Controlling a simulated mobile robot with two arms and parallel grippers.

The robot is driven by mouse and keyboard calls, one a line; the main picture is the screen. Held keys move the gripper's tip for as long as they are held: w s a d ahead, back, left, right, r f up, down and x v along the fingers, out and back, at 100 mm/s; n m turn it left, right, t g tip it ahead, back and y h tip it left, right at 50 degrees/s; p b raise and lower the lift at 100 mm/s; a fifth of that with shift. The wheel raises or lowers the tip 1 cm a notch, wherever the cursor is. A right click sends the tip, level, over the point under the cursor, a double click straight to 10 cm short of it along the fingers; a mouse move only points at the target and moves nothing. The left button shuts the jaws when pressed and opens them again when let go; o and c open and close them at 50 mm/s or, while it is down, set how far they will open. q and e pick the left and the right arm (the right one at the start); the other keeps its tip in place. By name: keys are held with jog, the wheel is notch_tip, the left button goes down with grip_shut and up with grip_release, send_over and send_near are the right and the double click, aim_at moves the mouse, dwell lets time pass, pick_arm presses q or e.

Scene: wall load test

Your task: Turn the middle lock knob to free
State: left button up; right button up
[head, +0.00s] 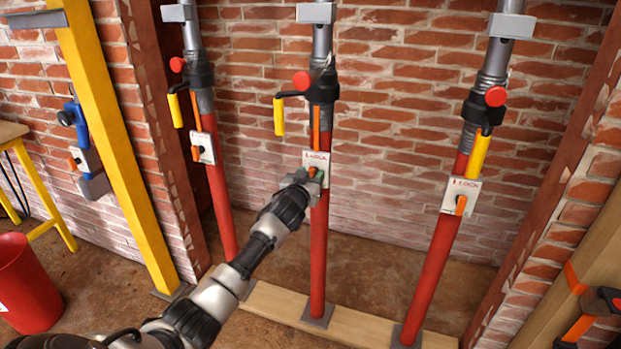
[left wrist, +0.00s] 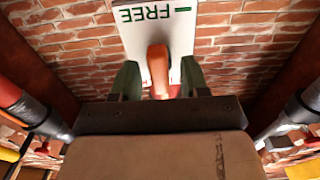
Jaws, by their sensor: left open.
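The middle red prop (head: 318,240) carries a white plate (head: 322,157) with red LOCK lettering at its top. Its orange lock knob is mostly hidden by my left gripper (head: 308,180) in the head view. In the left wrist view the knob (left wrist: 158,62) stands out from the white plate (left wrist: 133,50), which shows green FREE lettering and a green dash. My left gripper (left wrist: 159,82) is open, with one green-grey finger on each side of the knob. I cannot tell whether either finger touches it.
A left prop (head: 220,200) and a right prop (head: 435,260) stand either side, each with its own plate and orange knob. Yellow crank handles (head: 279,117) hang above. A yellow post (head: 115,150) and a red bucket (head: 25,285) are at left. Brick wall lies behind.

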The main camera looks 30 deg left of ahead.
pick_arm(q)
jog(key=shift+c, duration=0.2)
jog(key=c, duration=0.7)
